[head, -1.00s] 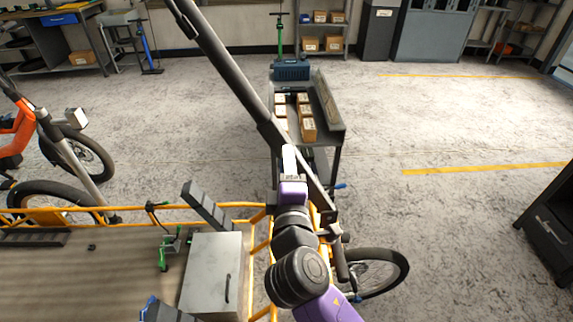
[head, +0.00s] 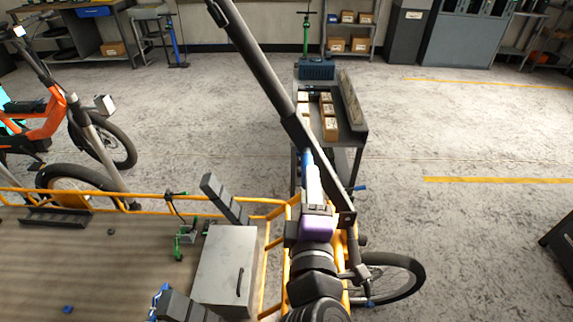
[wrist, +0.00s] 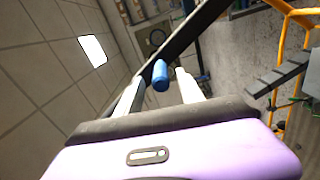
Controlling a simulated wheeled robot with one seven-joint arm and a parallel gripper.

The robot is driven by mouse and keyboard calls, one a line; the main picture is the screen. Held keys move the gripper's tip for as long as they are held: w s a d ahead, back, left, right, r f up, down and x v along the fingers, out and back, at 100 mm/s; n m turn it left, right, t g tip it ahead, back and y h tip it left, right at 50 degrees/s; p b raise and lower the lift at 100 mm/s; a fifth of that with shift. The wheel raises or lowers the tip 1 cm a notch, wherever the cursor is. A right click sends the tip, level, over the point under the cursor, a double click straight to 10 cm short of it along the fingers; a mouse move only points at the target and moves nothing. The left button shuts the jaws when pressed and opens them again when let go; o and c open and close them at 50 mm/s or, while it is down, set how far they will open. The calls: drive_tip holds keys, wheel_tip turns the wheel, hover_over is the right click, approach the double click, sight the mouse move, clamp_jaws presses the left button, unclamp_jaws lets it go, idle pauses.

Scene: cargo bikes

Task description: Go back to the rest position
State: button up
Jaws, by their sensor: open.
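My gripper (head: 311,172) is in the middle of the head view, in front of a dark bike stem and post. In the wrist view its two pale fingers (wrist: 158,88) stand apart, with nothing seen clasped. A blue cylindrical grip (wrist: 161,75) shows in the gap between them, next to a dark bar. It also shows in the head view (head: 306,157) just past the fingertips. I cannot tell whether a finger touches it. My purple and black wrist hides part of the bike's front.
A yellow cargo bike frame (head: 150,209) with a deck carries a grey metal box (head: 222,262) left of my arm. A cart with cardboard boxes (head: 329,127) stands behind the post. An orange bike (head: 45,125) is at the left. Open floor lies to the right.

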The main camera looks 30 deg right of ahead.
drive_tip(key=s+a+f+m+t+y, duration=0.1)
drive_tip(key=s+a+f+t+y, duration=0.25)
drive_tip(key=a+y, duration=0.75)
drive_tip(key=s+d+f+m+g, duration=0.1)
drive_tip(key=s+f+m, duration=0.1)
drive_tip(key=s, duration=0.6)
drive_tip(key=s+d+f+m+g, duration=0.1)
drive_tip(key=s+f+m, duration=0.1)
drive_tip(key=s, duration=0.6)
drive_tip(key=s+d+f+m+g, duration=0.1)
drive_tip(key=s+m, duration=0.3)
drive_tip(key=s, duration=0.4)
drive_tip(key=shift+s+d+f+m, duration=0.15)
drive_tip(key=shift+d+f+m, duration=0.15)
drive_tip(key=shift+d+f, duration=0.35)
drive_tip(key=shift+o, duration=0.4)
drive_tip(key=shift+a+f, duration=0.1)
drive_tip(key=shift+a, duration=0.05)
